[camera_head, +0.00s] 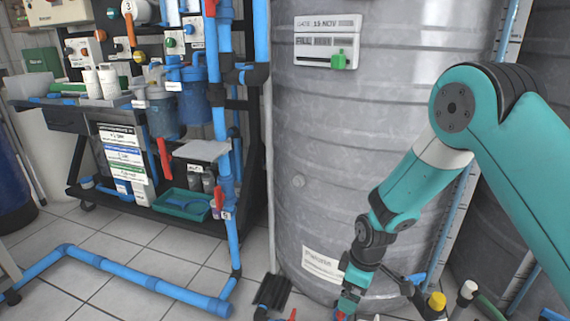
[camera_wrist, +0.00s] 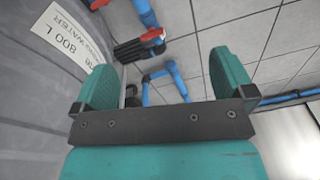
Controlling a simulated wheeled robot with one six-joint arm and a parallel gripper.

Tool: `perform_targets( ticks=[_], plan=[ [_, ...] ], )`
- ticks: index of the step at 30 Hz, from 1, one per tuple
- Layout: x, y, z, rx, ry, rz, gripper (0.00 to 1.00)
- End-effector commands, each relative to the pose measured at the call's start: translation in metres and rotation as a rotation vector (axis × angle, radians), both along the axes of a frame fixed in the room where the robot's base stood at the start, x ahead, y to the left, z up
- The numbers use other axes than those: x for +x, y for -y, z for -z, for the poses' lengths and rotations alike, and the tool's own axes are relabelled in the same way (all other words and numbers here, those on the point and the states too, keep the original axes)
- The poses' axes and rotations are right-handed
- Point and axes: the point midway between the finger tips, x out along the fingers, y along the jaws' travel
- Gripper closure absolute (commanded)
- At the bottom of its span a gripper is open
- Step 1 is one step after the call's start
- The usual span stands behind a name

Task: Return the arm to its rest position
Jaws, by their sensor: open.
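My teal arm reaches in from the right in the head view, bent at the elbow and angled down to the left in front of the grey tank (camera_head: 385,110). My gripper (camera_head: 345,303) is low in the picture, near the foot of the tank, and its fingertips are partly cut off or hard to make out there. In the wrist view my gripper (camera_wrist: 165,82) shows two teal fingers spread wide apart with nothing between them. The tank wall (camera_wrist: 35,110) with its "800 L" label (camera_wrist: 68,45) is close on the left there.
A rack (camera_head: 85,150) with filters, valves and a green tray (camera_head: 183,204) stands at the left. Blue pipe (camera_head: 150,283) runs low over the tiled floor. A red-handled valve (camera_wrist: 140,45) shows beyond the fingers. Floor tiles (camera_head: 115,240) are clear centre-left.

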Motion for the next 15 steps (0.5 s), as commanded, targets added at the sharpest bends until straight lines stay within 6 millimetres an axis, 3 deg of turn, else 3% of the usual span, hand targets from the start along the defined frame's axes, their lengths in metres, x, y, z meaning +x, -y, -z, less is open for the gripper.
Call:
perform_targets(
  ticks=[5,9,15],
  plan=[
    [-0.023,-0.012,-0.089,0.070,-0.003,0.109,0.00],
    [-0.065,-0.019,-0.162,0.132,-0.027,0.208,0.00],
    [-0.140,-0.020,-0.236,0.196,-0.065,0.321,0.00]
  ],
)
